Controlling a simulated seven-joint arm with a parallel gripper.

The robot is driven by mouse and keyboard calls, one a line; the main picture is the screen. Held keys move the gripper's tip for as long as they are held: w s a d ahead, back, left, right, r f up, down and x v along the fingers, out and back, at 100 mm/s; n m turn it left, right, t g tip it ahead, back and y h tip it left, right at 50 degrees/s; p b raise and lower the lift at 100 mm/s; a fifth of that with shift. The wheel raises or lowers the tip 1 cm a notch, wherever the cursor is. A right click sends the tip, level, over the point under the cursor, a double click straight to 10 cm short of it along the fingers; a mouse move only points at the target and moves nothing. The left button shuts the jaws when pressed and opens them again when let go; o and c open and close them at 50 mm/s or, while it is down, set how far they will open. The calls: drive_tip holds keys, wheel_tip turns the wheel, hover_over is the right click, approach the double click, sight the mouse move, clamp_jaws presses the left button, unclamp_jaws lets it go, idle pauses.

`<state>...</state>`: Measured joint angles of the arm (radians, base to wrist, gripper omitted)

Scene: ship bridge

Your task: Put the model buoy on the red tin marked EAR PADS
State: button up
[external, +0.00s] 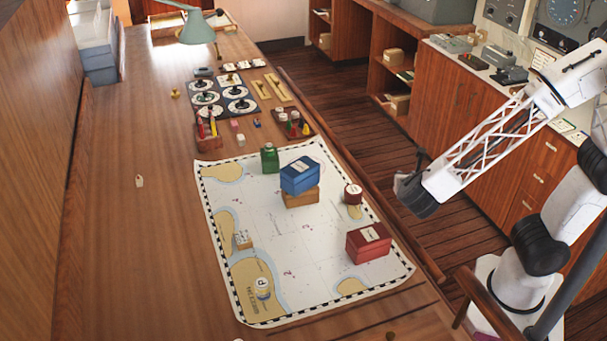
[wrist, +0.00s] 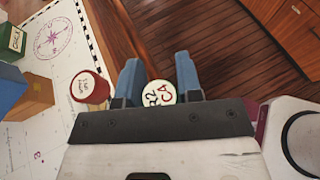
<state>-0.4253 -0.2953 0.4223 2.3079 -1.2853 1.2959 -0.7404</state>
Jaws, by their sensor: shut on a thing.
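My gripper (external: 408,192) is held in the air to the right of the chart, past the table's edge. In the wrist view its two blue fingers (wrist: 159,85) are shut on a round, white-topped piece with black and red lettering, which I take for the model buoy (wrist: 160,94). Its lower part is hidden. A round red tin with a pale lid label (external: 353,193) stands on the chart's right side; it also shows left of the fingers in the wrist view (wrist: 88,86). A red box-shaped tin (external: 368,243) stands nearer the front. I cannot read either label clearly.
A blue tin (external: 300,175) sits on a wooden block (external: 302,198), with a green tin (external: 270,158) behind. A small round piece (external: 262,288) and a small box (external: 243,239) lie on the chart's left. A raised wooden rail (external: 345,160) edges the table. The chart's middle is clear.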

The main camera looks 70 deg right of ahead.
idle(0.3)
hover_over(354, 186)
drive_tip(key=shift+w+a+f, duration=0.1)
drive_tip(key=shift+f, duration=0.65)
idle(0.3)
drive_tip(key=shift+f, duration=1.75)
drive_tip(key=shift+f, duration=0.1)
drive_tip(key=o, duration=0.9)
drive_tip(key=v, duration=1.2)
drive_tip(key=shift+r, duration=0.2)
